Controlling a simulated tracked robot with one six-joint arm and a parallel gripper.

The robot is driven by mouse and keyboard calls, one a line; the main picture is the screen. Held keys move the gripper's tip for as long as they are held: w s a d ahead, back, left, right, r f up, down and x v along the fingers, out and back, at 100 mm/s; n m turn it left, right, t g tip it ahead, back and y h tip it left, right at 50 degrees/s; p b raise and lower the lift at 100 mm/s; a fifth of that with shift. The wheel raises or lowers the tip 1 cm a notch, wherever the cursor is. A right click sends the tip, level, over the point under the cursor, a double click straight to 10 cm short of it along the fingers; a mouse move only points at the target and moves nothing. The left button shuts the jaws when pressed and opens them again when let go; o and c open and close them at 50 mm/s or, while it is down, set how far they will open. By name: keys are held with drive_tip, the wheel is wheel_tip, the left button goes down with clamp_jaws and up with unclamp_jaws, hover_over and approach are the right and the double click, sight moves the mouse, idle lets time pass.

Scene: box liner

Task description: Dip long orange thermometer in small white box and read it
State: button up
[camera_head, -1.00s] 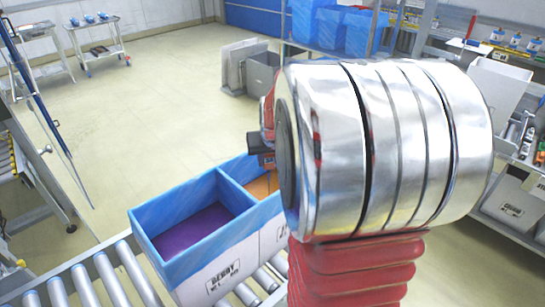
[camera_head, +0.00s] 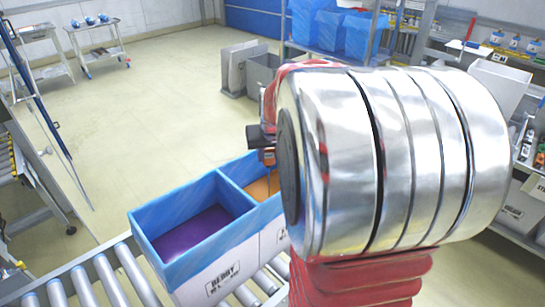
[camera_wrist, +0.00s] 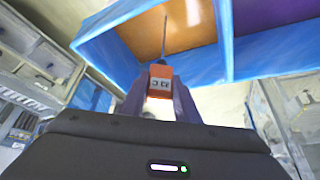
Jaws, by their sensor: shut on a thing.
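The white box (camera_head: 226,281) stands on the rollers, lined with blue film, with two compartments side by side. The left one holds purple stuff (camera_head: 193,231) and the right one orange stuff (camera_head: 263,187). My gripper (camera_wrist: 158,97) is shut on the orange thermometer (camera_wrist: 160,80), which has a small display and a thin probe. In the wrist view the probe points toward the orange compartment. In the head view the thermometer (camera_head: 268,157) is above that compartment's far side. I cannot tell whether the probe tip touches the orange stuff. The display is too small to read.
A blue-film divider (camera_head: 237,193) separates the compartments. My arm hides the box's right end. Shelving with blue bins (camera_head: 340,33) stands behind, and grey boxes (camera_head: 262,73) stand on the floor.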

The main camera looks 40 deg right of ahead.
wheel_tip(320, 180, up, 22)
drive_tip(key=shift+r, duration=0.25)
idle(2.2)
idle(0.6)
drive_tip(key=shift+s, duration=0.1)
